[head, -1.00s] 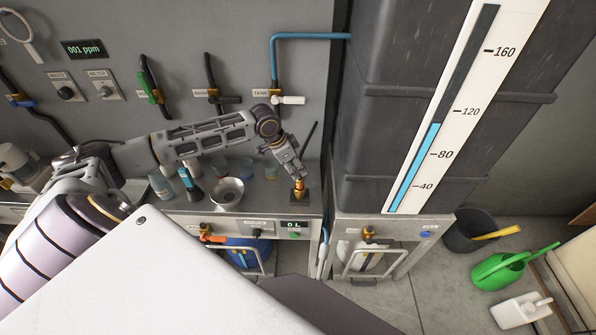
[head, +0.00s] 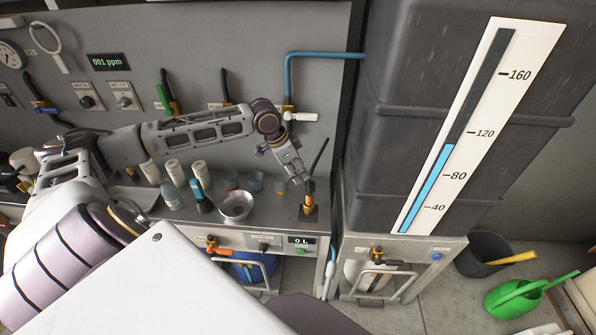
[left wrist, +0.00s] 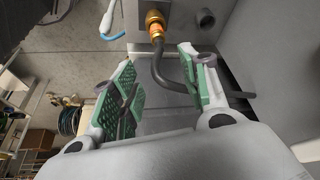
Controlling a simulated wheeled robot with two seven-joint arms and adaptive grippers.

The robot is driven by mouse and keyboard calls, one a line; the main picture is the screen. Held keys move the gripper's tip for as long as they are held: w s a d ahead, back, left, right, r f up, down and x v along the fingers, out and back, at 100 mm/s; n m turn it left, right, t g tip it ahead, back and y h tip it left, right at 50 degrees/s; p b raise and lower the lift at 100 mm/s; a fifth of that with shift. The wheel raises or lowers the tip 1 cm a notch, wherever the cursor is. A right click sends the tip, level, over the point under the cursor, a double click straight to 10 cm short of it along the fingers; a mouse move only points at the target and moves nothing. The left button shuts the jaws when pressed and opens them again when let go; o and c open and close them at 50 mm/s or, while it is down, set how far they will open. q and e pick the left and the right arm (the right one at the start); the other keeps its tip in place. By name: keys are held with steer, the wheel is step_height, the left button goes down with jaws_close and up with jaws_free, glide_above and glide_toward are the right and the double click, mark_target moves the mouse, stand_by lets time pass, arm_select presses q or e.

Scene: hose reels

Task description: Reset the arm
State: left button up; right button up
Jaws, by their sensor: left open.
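My left arm reaches in from the left in the head view, over the workbench. My left gripper (head: 298,172) points down and right, just above a brass fitting (head: 309,205) with a black hose on the bench. In the left wrist view my left gripper (left wrist: 160,85) is open, its green-padded fingers spread apart. The brass fitting (left wrist: 155,25) and a dark bent hose (left wrist: 172,78) show beyond and between the fingers, and nothing is gripped. My right gripper is not in view.
A large dark tank (head: 400,110) with a level gauge (head: 455,150) stands right of the bench. A metal bowl (head: 236,205), bottles and cups stand on the bench beneath my arm. A black bucket (head: 480,252) and green watering can (head: 515,300) are on the floor at right.

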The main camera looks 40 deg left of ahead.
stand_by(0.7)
arm_select(q)
steer(key=s+d+f, duration=0.5)
steer(key=d+f, duration=0.1)
steer(key=d, duration=0.2)
steer(key=s+d+f, duration=0.6)
steer(key=d, duration=0.3)
steer(key=shift+s+a+f+n+y, duration=0.65)
steer(key=shift+s+a+n+y, duration=0.6)
steer(key=shift+s+n, duration=2.15)
steer(key=s+f+m+g, duration=0.1)
steer(key=s+f, duration=0.1)
steer(key=f, duration=1.4)
steer(key=s+f+m, duration=0.1)
steer(key=s+f, duration=0.1)
steer(key=f, duration=1.5)
steer(key=s+a+f, duration=0.2)
steer(key=s+f, duration=0.8)
steer(key=s, duration=0.1)
steer(key=s+a+f+g, duration=0.1)
steer(key=s+a+f, duration=0.1)
steer(key=s+f, duration=0.8)
steer(key=shift+s+g, duration=0.3)
steer(key=shift+s, duration=0.4)
